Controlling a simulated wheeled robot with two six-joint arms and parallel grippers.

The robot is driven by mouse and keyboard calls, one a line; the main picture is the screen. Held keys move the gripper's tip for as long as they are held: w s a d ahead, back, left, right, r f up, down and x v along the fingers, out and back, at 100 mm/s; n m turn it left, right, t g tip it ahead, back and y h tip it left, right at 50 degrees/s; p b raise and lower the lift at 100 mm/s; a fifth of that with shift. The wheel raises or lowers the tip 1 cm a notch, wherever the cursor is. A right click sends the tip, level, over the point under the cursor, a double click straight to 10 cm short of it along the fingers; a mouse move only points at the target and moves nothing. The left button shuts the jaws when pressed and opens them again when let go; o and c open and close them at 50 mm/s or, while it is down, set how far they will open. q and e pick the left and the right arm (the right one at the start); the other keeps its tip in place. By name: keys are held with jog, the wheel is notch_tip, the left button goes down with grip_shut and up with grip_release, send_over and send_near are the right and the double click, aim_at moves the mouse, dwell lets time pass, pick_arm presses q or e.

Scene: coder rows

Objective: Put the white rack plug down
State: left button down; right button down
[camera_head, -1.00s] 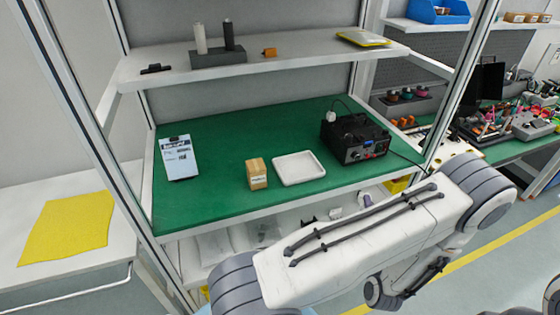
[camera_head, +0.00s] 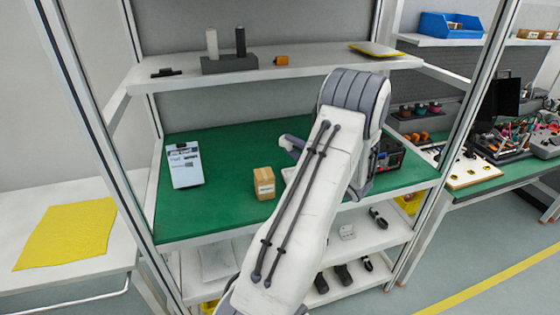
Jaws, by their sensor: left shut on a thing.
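My left gripper (camera_head: 291,143) shows only in part, as a dark purplish piece left of my arm's bent joint. It is above the green bench top, near the white tray (camera_head: 290,174). Its jaws are shut, but my own arm hides most of the hand. I cannot make out the white rack plug in it. On the upper shelf a light plug-like cylinder (camera_head: 212,43) and a dark one (camera_head: 240,41) stand upright in a dark grey block (camera_head: 229,64). My right gripper is not in view.
A cardboard box (camera_head: 264,184) stands left of the tray. A clipboard (camera_head: 184,165) lies at the bench's left. A black device (camera_head: 388,155) is partly behind my arm. The upper shelf (camera_head: 310,65) overhangs the bench. Green surface (camera_head: 220,190) is free between clipboard and box.

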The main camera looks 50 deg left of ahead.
pick_arm(q)
jog(key=s+a+f+p, duration=0.2)
jog(key=a+f, duration=0.2)
jog(key=f, duration=0.3)
jog(key=shift+s, duration=0.25)
jog(key=shift+f+b, duration=0.5)
jog(key=shift+b, duration=0.15)
jog(key=shift+c, duration=2.2)
grip_release()
jog(key=shift+r, duration=0.1)
